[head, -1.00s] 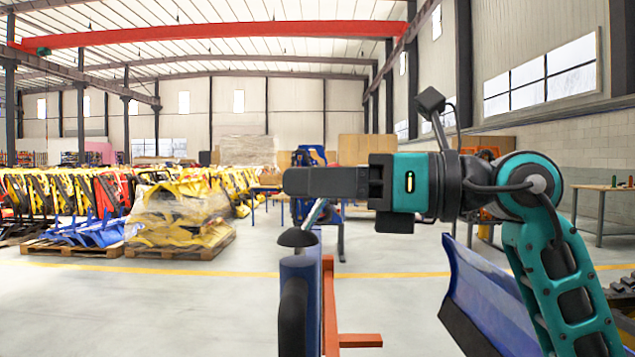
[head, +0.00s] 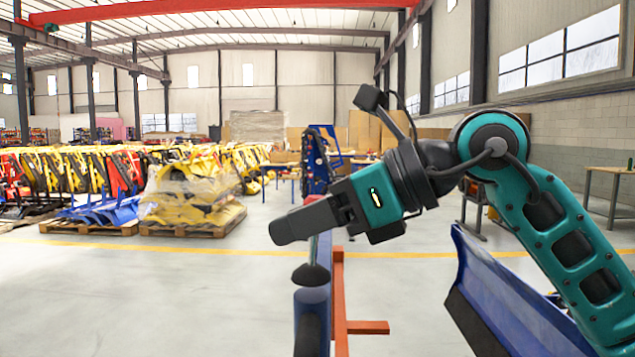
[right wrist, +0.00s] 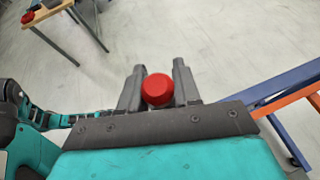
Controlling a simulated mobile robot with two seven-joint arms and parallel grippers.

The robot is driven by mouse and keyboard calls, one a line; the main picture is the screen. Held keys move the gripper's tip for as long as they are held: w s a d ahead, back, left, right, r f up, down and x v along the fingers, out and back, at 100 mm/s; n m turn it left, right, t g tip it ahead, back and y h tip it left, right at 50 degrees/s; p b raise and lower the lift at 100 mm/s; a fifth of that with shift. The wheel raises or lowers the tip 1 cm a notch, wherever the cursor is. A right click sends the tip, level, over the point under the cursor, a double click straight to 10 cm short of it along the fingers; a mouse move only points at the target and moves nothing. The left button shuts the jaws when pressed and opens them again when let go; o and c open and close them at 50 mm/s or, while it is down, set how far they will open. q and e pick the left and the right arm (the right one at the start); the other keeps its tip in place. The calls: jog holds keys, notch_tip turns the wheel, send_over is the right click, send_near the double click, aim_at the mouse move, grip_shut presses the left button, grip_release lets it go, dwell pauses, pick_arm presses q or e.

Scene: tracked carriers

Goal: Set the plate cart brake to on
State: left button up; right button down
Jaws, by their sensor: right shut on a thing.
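A red round knob (right wrist: 158,90) sits between the two fingers of my right gripper (right wrist: 158,88) in the right wrist view, and the gripper is shut on it. In the head view the right gripper (head: 288,228) points left and down above a narrow blue and orange cart frame (head: 340,300). A blue post with a black domed cap (head: 311,275) stands just below the fingertips. The cart's blue and orange bars (right wrist: 285,92) also show at the right of the right wrist view. My left gripper is out of view.
A blue curved plate (head: 515,300) stands at the lower right, partly behind my right arm. Wrapped yellow parts on a pallet (head: 195,230) stand farther back left. A table (right wrist: 68,30) shows in the wrist view. The floor at the left is clear.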

jog(key=shift+a+r+h+p, duration=0.25)
jog(key=shift+a+h+p, duration=0.3)
jog(key=shift+h+p, duration=0.4)
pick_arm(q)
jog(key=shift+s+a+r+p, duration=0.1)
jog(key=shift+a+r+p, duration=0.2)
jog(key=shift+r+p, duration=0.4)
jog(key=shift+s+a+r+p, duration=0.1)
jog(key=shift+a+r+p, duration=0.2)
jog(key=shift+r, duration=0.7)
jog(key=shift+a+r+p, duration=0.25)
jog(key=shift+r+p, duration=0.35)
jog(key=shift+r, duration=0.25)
pick_arm(e)
jog(key=shift+a+f+n+g+h, duration=0.15)
jog(key=shift+a+f+h, duration=0.2)
jog(key=shift+h, duration=0.45)
jog(key=shift+a+f+n+g+h, duration=0.1)
jog(key=shift+a+f+n+h, duration=0.2)
jog(key=shift+h, duration=0.45)
jog(key=shift+a+f+n+g+h, duration=0.1)
jog(key=shift+a+f+h, duration=0.3)
jog(key=shift+h, duration=0.4)
jog(key=shift+a, duration=0.1)
jog(key=c, duration=0.9)
grip_release()
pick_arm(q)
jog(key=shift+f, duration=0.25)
pick_arm(e)
jog(key=v, duration=1.3)
